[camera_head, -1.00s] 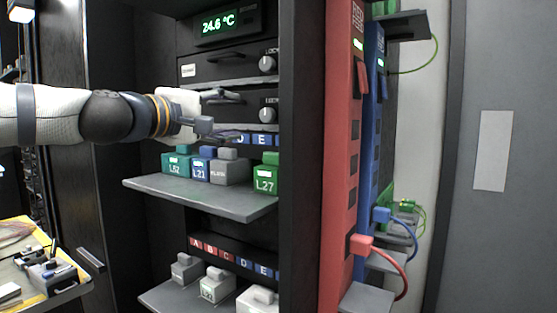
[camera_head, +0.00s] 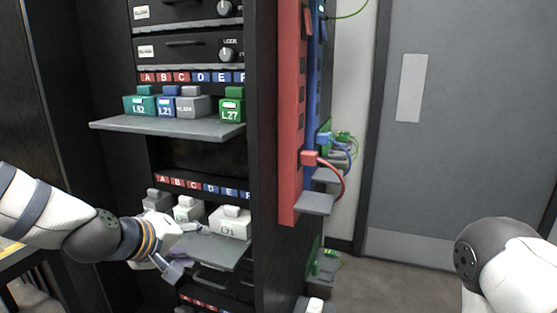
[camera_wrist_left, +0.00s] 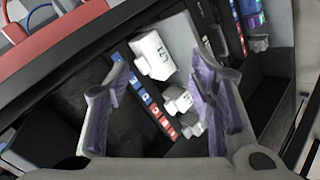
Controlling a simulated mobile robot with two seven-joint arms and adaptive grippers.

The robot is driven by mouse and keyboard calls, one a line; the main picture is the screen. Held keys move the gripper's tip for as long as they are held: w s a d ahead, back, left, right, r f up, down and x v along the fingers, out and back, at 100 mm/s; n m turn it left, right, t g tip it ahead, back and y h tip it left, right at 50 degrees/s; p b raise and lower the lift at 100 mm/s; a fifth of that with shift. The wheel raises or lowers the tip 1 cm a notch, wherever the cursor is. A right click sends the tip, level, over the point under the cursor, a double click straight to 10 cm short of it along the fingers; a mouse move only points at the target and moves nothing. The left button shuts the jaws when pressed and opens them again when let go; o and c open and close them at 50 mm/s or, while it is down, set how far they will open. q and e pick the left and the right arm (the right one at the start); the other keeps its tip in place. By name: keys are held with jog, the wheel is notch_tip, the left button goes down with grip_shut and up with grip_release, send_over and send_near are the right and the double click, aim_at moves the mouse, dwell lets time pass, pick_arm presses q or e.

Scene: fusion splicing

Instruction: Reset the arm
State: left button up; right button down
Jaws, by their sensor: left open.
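My left arm (camera_head: 80,230) reaches in from the left to the lower shelf of the dark rack. My left gripper (camera_head: 183,251) is at the front left of that shelf. In the left wrist view the gripper (camera_wrist_left: 160,95) has its two purple-padded fingers spread wide with nothing held between them. White blocks (camera_wrist_left: 153,55) on the shelf show beyond the fingers. My right arm (camera_head: 505,262) shows only in part at the right edge; its gripper is out of frame.
The upper shelf (camera_head: 160,128) holds teal, blue, grey and green blocks. The lower shelf (camera_head: 225,255) holds a grey block and two white blocks (camera_head: 230,222). A red panel (camera_head: 290,130) with a red cable stands right of the rack. A grey door (camera_head: 450,160) is behind.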

pick_arm(q)
jog(key=s+f+m+g+y, duration=0.25)
jog(key=s+f+g, duration=0.35)
jog(key=s+f, duration=1.3)
jog(key=s+a+f+m+g, duration=0.1)
jog(key=s+f, duration=0.1)
jog(key=s, duration=0.6)
jog(key=s+a+f+m+g+y, duration=0.1)
jog(key=s+a+f+m+g, duration=0.1)
jog(key=s, duration=0.6)
jog(key=s+a+f+m+g, duration=0.1)
jog(key=s+f, duration=0.3)
jog(key=s, duration=0.4)
jog(key=shift+s+a+m+g, duration=0.2)
jog(key=shift+a+m+g, duration=0.2)
jog(key=shift+m+g, duration=0.25)
